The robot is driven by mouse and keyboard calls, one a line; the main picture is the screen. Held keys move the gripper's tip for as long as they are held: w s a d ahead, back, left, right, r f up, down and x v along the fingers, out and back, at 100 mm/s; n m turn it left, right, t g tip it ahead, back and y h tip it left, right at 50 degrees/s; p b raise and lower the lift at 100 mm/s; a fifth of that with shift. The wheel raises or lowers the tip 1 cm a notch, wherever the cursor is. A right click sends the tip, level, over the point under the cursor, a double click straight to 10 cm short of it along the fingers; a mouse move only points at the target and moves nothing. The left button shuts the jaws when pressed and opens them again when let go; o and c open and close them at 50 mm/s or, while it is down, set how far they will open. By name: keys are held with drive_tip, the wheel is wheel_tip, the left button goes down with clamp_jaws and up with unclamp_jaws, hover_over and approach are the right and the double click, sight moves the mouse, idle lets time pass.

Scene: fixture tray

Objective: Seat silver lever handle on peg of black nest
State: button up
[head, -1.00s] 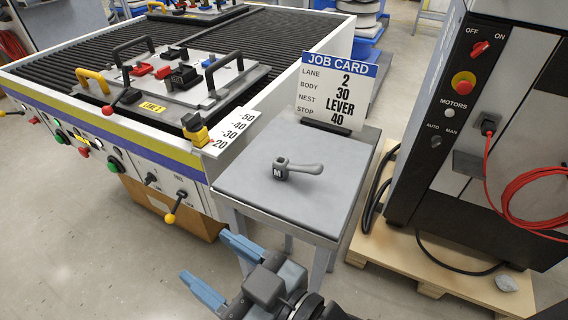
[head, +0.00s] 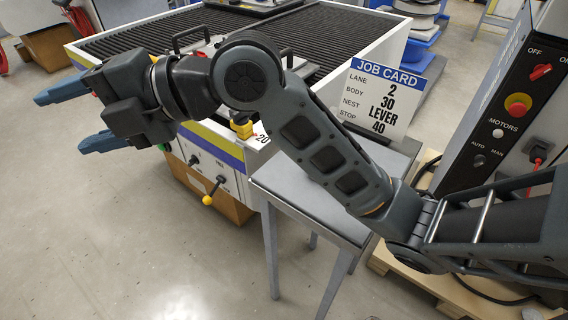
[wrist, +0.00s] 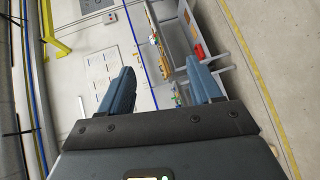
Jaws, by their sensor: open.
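My gripper (head: 62,120) is open and empty, held out in the air at the left of the head view, in front of the conveyor's side. Its two blue fingers also show apart in the wrist view (wrist: 160,78), with nothing between them.
The job card (head: 385,95) at the table's back reads lane 2, body 30, nest lever, stop 40. The ribbed conveyor (head: 130,45) lies behind my arm. A yellow-knobbed lever (head: 208,200) sticks out from its side. A control cabinet (head: 490,130) stands at right. Floor at lower left is clear.

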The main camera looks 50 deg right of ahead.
drive_tip(key=s+d+f+n+g+h+p, duration=0.1)
drive_tip(key=s+d+f+n+g+h, duration=0.3)
drive_tip(key=d, duration=0.6)
drive_tip(key=s+d+f+n+g+h, duration=0.3)
drive_tip(key=s+d+f, duration=0.25)
drive_tip(key=d, duration=0.55)
drive_tip(key=s+d+f+n+g+h+p, duration=0.1)
drive_tip(key=s+d+f+n+g+h, duration=0.25)
drive_tip(key=s+d, duration=0.45)
drive_tip(key=shift+m+g, duration=0.25)
drive_tip(key=shift+g, duration=0.1)
drive_tip(key=shift+w+d+f+p, duration=0.3)
drive_tip(key=shift+w+f, duration=0.15)
drive_tip(key=shift+f, duration=0.9)
drive_tip(key=shift+w+d+f+p, duration=0.15)
drive_tip(key=shift+w+d+f, duration=0.25)
drive_tip(key=shift+f, duration=0.9)
drive_tip(key=shift+w+d+f+p, duration=0.25)
drive_tip(key=shift+w+f, duration=0.25)
drive_tip(key=shift+f, duration=0.85)
clamp_jaws()
